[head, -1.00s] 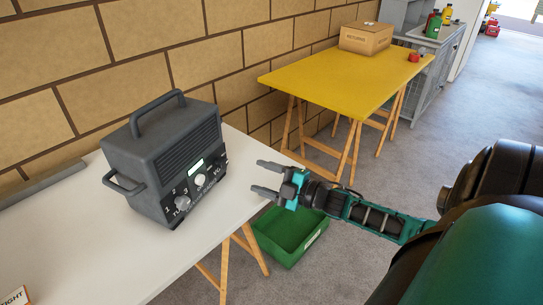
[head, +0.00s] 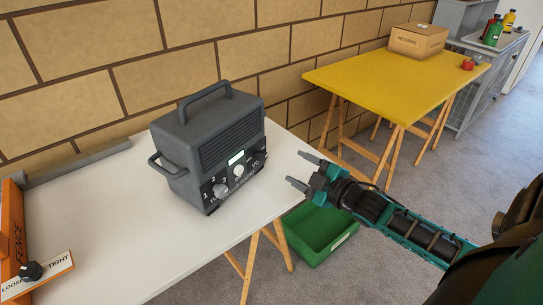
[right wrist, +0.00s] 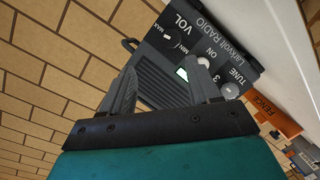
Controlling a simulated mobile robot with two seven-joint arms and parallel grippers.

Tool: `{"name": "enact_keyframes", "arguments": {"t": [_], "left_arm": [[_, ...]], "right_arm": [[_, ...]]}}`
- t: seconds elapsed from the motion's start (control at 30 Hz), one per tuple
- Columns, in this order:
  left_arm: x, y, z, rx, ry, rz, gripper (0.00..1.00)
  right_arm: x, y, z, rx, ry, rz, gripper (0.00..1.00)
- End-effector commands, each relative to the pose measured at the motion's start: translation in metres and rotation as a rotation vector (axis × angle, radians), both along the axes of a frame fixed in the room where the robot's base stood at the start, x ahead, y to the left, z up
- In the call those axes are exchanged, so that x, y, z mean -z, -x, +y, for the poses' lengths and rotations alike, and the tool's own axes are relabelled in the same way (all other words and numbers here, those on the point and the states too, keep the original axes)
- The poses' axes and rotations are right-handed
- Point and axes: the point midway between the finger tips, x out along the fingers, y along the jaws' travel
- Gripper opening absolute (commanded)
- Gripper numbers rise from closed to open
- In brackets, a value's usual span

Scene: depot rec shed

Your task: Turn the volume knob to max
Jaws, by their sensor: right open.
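The dark grey radio (head: 185,150) stands upright on the white table, its knob panel facing front right. In the right wrist view its panel is marked Larkvolt Radio. There the dark volume knob (right wrist: 171,38) sits by VOL, MIN and MAX; its exact setting is too small to read. A pale knob (right wrist: 204,62) and the grey TUNE knob (right wrist: 230,91) also show. My right gripper (head: 297,168) is open and empty, right of the radio and apart from it. In the right wrist view its fingers (right wrist: 163,70) point towards the radio. My left gripper is not seen.
The white table (head: 110,215) has an orange FENCE piece (head: 13,235) and a LOOSE/TIGHT plate with a black knob (head: 31,270) at left. A green crate (head: 325,235) is on the floor below my right gripper. A yellow table (head: 400,85) stands behind. The brick wall backs the radio.

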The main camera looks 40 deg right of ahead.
Motion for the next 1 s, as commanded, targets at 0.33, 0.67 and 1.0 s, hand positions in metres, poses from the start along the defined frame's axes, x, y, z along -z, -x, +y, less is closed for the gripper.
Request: {"name": "enact_keyframes", "arguments": {"t": [0.33,0.67,1.0], "left_arm": [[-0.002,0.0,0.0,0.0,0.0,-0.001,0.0],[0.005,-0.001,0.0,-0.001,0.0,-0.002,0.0],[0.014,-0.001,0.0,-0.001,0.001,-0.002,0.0]], "right_arm": [[-0.008,0.009,0.021,0.057,-0.082,0.148,0.61],[0.004,-0.032,0.023,0.058,-0.082,0.146,0.61],[0.02,-0.084,0.027,0.057,-0.08,0.145,0.61]]}}
